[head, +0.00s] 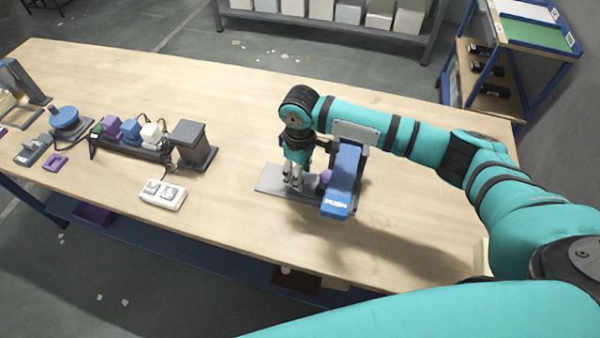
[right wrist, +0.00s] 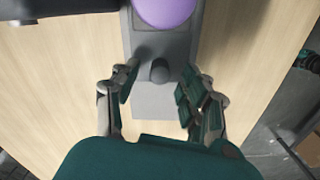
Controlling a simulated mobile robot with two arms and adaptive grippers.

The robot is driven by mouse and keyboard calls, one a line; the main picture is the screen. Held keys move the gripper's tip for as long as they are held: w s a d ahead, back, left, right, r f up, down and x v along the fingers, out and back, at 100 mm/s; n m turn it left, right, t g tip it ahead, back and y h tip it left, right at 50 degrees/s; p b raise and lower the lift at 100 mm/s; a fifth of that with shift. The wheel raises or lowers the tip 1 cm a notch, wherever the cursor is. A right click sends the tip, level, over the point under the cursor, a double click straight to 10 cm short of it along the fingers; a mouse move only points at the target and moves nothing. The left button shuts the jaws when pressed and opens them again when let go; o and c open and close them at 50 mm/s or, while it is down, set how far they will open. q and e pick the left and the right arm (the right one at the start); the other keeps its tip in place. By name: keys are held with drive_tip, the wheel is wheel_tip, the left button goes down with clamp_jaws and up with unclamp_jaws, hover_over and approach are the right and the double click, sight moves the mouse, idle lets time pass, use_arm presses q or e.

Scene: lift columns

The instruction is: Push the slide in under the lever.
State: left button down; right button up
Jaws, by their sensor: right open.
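The blue lever (head: 342,182), with white lettering on its end, slopes from a grey upright on the table. A purple rounded piece (head: 325,177) sits beside and partly behind it; it also shows at the top of the right wrist view (right wrist: 165,10). A grey base (head: 272,180) lies flat below. In the right wrist view a short dark peg (right wrist: 160,71) stands on the grey strip (right wrist: 160,105). My right gripper (head: 293,180) points down over the base. Its open fingers (right wrist: 158,88) are on either side of the peg, with gaps visible. My left gripper is not in view.
To the left stand a rack with coloured blocks (head: 130,132), a dark grey box-shaped device (head: 190,142) and a white switch box (head: 163,194). A blue round knob (head: 65,117) is farther left. The table (head: 235,255) is clear in front.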

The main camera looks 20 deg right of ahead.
drive_tip(key=shift+f, duration=0.8)
clamp_jaws()
drive_tip(key=shift+r, duration=0.1)
